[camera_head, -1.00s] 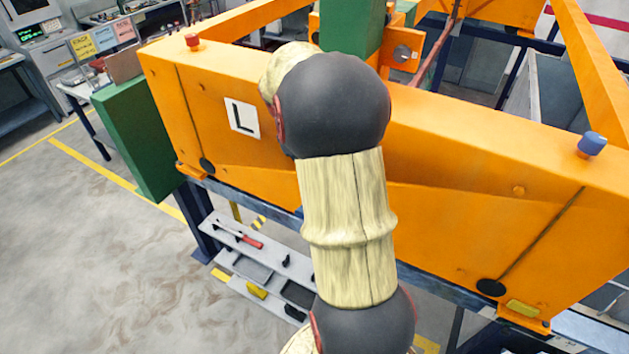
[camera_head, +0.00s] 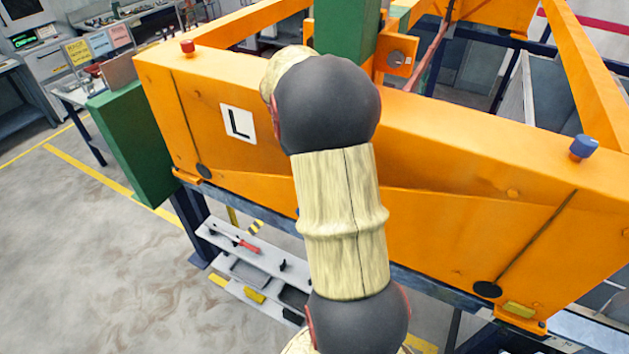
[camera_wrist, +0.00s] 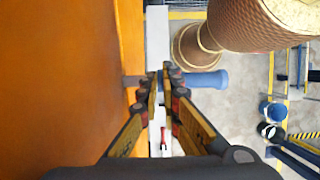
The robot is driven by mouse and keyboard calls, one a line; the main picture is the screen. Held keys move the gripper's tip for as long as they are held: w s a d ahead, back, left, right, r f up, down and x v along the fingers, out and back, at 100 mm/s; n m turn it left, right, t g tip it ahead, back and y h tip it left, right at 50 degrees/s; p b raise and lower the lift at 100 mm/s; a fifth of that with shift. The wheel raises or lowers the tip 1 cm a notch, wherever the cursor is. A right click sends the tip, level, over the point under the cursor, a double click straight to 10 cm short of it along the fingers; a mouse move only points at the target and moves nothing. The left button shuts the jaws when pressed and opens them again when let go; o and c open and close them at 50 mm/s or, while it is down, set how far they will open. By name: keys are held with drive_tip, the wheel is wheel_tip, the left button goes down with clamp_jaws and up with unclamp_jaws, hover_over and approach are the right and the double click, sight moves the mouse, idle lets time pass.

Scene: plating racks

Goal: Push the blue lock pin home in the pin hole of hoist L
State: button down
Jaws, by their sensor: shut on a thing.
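The blue lock pin (camera_wrist: 207,80) lies across my gripper (camera_wrist: 160,85) in the wrist view, with its blue handle to the right. My gripper is shut on it. Its grey shank (camera_wrist: 131,82) points left and meets the orange face of hoist L (camera_wrist: 70,70). I cannot tell whether its tip is inside the pin hole, which is hidden. In the head view, hoist L (camera_head: 450,165) is the orange beam with the white L plate (camera_head: 238,123). My arm covers its middle and hides my gripper there. A small blue spot shows beside my arm.
A red knob (camera_head: 188,47) and a blue knob (camera_head: 583,148) stand on top of the beam. A green post (camera_head: 345,35) rises behind my arm. A grey shelf (camera_head: 250,262) with tools is below the beam. The floor at left is clear.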

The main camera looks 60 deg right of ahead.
drive_tip(key=shift+d, duration=0.35)
drive_tip(key=c, duration=1.9)
unclamp_jaws()
drive_tip(key=shift+a, duration=0.1)
drive_tip(key=v, duration=1.2)
drive_tip(key=shift+w, duration=0.1)
drive_tip(key=shift+c, duration=0.8)
